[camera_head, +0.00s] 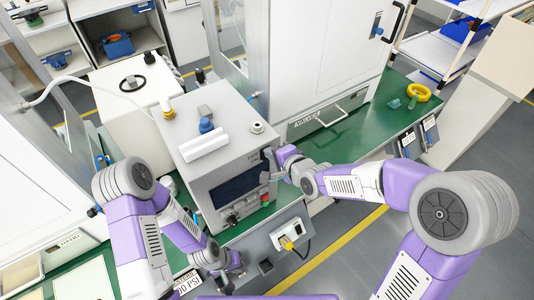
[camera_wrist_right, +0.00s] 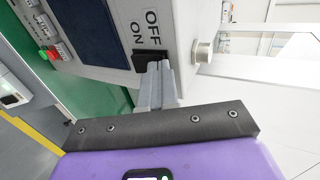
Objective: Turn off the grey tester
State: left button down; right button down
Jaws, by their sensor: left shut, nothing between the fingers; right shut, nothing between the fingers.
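The grey tester (camera_head: 220,135) stands on the green bench, with a dark screen (camera_head: 240,182) on its front. In the right wrist view a black switch (camera_wrist_right: 146,60) sits on its front panel (camera_wrist_right: 176,25) beside printed OFF and ON labels. My right gripper (camera_head: 268,166) is shut and empty at the right edge of the tester's front. In the wrist view its fingertips (camera_wrist_right: 158,66) are right at the switch and partly cover it; I cannot tell whether they touch. The switch's position is unclear. My left gripper (camera_head: 234,266) is shut and empty, low in front of the bench.
A white socket box (camera_head: 288,238) with a yellow plug is in front. A white cabinet (camera_head: 318,55) stands behind. Yellow tape (camera_head: 419,92) lies on the bench (camera_head: 365,130) at right.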

jog(key=shift+d, duration=0.15)
jog(key=shift+r, duration=0.1)
jog(key=shift+r+p, duration=0.4)
jog(key=shift+r, duration=0.3)
jog(key=shift+s, duration=0.1)
